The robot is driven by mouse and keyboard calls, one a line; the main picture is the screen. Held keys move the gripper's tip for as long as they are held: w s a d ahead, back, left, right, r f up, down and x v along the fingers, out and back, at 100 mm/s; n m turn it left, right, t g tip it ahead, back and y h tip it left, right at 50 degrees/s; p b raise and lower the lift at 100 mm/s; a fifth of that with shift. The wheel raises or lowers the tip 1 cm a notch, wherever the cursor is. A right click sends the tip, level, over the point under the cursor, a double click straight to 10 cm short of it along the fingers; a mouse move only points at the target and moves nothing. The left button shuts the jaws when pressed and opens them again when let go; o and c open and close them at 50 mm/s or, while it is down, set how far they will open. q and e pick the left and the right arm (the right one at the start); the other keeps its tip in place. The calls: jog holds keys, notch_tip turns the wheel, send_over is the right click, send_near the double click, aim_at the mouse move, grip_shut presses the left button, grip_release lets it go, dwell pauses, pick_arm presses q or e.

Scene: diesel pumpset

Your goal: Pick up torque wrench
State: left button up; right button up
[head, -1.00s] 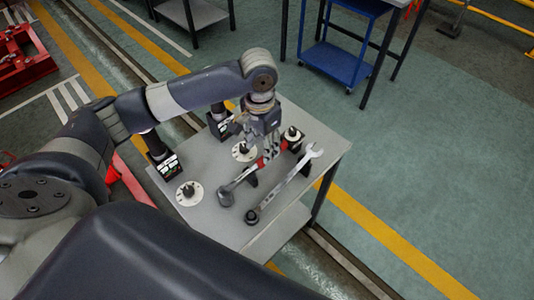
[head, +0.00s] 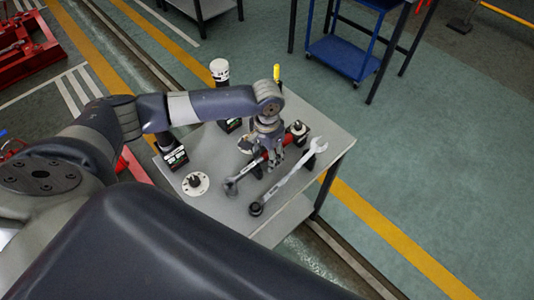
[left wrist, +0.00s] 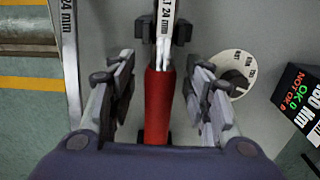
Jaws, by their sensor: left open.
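The red-handled wrench, which looks like the torque wrench (head: 246,171), rests on the grey table, slanting up to the right in the head view. Its red handle (left wrist: 158,100) and a shaft marked "24 mm" show in the left wrist view. My left gripper (head: 272,160) is over the handle. In the left wrist view the fingers of my left gripper (left wrist: 160,88) stand open on either side of the red handle, with gaps showing. The gripper hides part of the handle in the head view. My right gripper is not in view.
A silver spanner (head: 290,182) lies close beside it, also in the left wrist view (left wrist: 69,50). A round white dial plate (head: 195,184) and a black display box (head: 175,158) stand to the left. A white-topped cylinder (head: 219,70) and yellow handle (head: 277,73) are behind.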

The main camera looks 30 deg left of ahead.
pick_arm(q)
jog(key=shift+f, duration=0.15)
jog(key=shift+c, duration=0.2)
grip_shut()
jog(key=shift+w, duration=0.1)
jog(key=shift+r, duration=0.65)
notch_tip(320, 180, up, 9)
jog(key=shift+f+b, duration=0.1)
jog(key=shift+b, duration=0.4)
jog(key=c, duration=0.8)
grip_release()
grip_shut()
